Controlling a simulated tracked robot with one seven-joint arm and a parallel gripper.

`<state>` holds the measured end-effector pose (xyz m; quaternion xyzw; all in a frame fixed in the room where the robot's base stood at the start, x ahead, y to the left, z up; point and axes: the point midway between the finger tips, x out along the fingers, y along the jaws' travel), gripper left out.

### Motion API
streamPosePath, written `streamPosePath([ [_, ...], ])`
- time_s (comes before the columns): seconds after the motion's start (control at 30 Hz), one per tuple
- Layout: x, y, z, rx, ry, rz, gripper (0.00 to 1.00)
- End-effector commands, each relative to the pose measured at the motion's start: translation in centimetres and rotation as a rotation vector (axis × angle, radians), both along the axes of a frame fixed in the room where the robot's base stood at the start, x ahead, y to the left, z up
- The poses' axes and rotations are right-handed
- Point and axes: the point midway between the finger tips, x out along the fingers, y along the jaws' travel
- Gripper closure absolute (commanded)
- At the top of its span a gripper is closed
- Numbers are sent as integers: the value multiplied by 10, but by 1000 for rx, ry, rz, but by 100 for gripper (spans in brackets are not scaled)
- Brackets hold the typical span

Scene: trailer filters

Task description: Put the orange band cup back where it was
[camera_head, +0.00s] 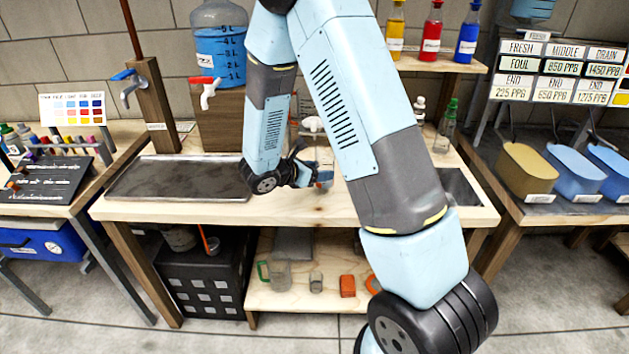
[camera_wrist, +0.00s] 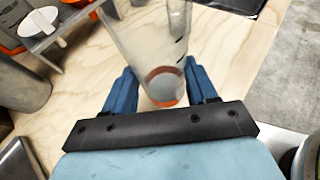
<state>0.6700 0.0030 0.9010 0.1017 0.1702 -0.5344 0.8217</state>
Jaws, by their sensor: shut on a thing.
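The orange band cup (camera_wrist: 150,40) is a clear, tapered cup with dark marks on its side and an orange band near its lower end in the wrist view. My gripper (camera_wrist: 162,90) has its blue fingers on both sides of the cup, shut on it. In the head view my gripper (camera_head: 312,176) is over the middle of the wooden bench (camera_head: 220,208), and the cup is mostly hidden there. I cannot tell whether the cup touches the bench.
A dark tray (camera_head: 180,178) lies left of my gripper. A blue water jug (camera_head: 219,45) stands behind. Glass bottles (camera_head: 447,118) stand at the back right. The lower shelf holds a green-handled jug (camera_head: 278,275) and an orange block (camera_head: 347,286). A grey cylinder (camera_wrist: 22,85) is left in the wrist view.

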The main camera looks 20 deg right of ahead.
Motion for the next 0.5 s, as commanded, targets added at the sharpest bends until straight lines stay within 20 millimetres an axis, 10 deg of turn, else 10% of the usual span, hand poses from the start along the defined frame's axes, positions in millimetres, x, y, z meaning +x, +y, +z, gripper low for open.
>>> streamPosePath([
  [0.5, 3, 0, -35, 0, 0, 0, 88],
])
